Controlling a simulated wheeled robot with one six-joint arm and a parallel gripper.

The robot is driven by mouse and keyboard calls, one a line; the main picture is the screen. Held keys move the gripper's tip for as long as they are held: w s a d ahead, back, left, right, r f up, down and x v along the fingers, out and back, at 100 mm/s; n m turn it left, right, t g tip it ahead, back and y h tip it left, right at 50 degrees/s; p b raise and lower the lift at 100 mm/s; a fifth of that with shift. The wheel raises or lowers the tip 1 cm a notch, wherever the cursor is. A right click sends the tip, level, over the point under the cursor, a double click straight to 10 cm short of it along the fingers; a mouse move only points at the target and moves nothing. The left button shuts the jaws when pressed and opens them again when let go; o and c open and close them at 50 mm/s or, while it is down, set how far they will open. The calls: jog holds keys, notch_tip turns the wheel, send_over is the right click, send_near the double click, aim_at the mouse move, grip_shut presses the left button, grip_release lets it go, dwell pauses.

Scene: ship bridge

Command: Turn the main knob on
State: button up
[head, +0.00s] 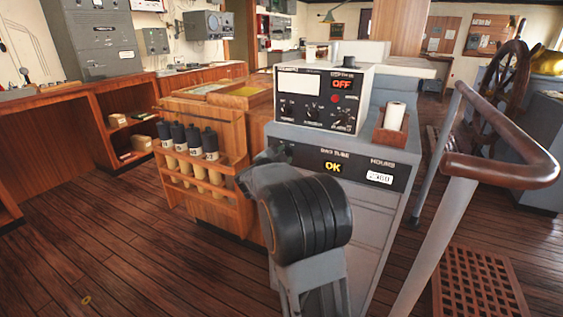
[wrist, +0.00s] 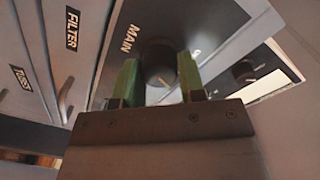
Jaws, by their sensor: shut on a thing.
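The main knob (wrist: 158,66) is a round black knob with a pale pointer line, on a grey panel under the label MAIN in the wrist view. The pointer line slants toward the lower right of that picture. My gripper (wrist: 160,75) has its two green fingers on either side of the knob and is shut on it. In the head view I cannot make out the main knob or my fingertips; my arm covers part of the console there.
In the head view, a handrail (head: 513,172) stands right of the console, and a wooden rack (head: 205,185) stands left.

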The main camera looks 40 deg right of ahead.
jog(key=shift+s+d+m+b, duration=0.1)
jog(key=shift+m+b, duration=0.25)
jog(key=shift+m, duration=0.25)
jog(key=o, duration=0.6)
jog(key=shift+d, duration=0.1)
jog(key=o, duration=0.3)
jog(key=shift+o, duration=0.2)
jog(key=p+v, duration=0.1)
jog(key=v, duration=1.3)
jog(key=shift+p, duration=0.3)
